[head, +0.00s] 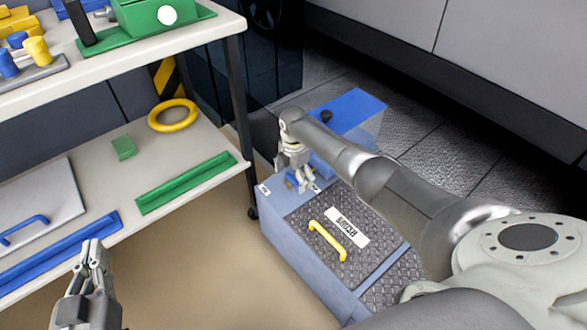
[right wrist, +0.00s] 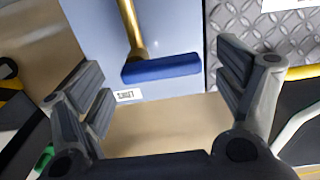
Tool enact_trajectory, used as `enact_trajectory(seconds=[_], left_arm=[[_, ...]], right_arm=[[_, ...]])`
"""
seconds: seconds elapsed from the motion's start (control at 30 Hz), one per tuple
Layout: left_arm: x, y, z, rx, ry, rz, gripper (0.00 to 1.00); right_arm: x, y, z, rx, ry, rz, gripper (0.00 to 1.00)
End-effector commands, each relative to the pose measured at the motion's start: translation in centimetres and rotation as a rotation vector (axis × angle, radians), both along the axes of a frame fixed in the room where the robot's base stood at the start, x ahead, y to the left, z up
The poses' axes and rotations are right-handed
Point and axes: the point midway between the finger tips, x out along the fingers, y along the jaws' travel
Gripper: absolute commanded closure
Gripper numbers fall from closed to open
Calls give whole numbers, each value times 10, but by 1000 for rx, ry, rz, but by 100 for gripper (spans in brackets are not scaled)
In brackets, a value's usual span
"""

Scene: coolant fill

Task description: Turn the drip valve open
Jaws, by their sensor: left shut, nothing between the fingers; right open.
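The drip valve shows in the right wrist view as a blue handle bar (right wrist: 162,68) on a brass stem (right wrist: 131,25), over the blue-grey machine top. My right gripper (right wrist: 168,95) is open, with its fingers spread to either side of the blue handle. Neither finger visibly touches it. My left gripper (head: 96,252) is shut and empty at the lower left, away from the machine.
The blue-grey machine (head: 291,243) has a tread-plate lid with a yellow handle (head: 328,240) and a white label (head: 347,227). A shelf rack (head: 200,145) stands to the left, holding a yellow ring (head: 173,115) and a green channel (head: 187,183). Tan floor lies open between them.

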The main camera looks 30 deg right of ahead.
Motion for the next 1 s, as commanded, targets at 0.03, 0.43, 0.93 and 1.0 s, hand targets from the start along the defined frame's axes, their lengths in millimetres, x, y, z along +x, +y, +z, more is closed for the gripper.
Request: enact_trajectory(seconds=[0.03,0.43,0.93,1.0], left_arm=[[0,0,0,0,0,0,100],[-1,0,0,-1,2,-1,100],[-1,0,0,-1,2,-1,100],[-1,0,0,-1,2,-1,100]], right_arm=[[1,0,4,0,-2,0,12],[1,0,71,0,-5,2,12],[0,1,118,1,0,1,12],[0,1,118,1,0,1,12]])
